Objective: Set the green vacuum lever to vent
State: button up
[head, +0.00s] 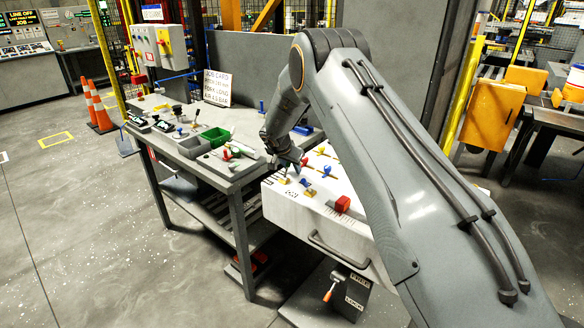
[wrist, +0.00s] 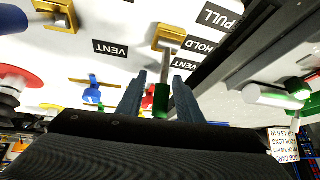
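The green vacuum lever (wrist: 161,99) shows in the wrist view, its metal shaft rising from a gold bracket (wrist: 168,38) on a white panel. HOLD (wrist: 195,45) and PULL (wrist: 215,15) labels are to the right of the bracket, and a VENT label (wrist: 111,48) is to its left. The lever's base is closest to HOLD. My gripper (wrist: 160,78) is open, with one finger on each side of the green handle and a gap on both sides. In the head view my gripper (head: 290,161) is over the white panel (head: 300,208); the lever is largely hidden there.
A blue lever (wrist: 93,89) and a red round part (wrist: 18,88) are near the fingers.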

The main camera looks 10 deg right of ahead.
jog(key=shift+a, duration=0.1)
jog(key=shift+b+v, duration=1.05)
jog(key=shift+v, duration=2.85)
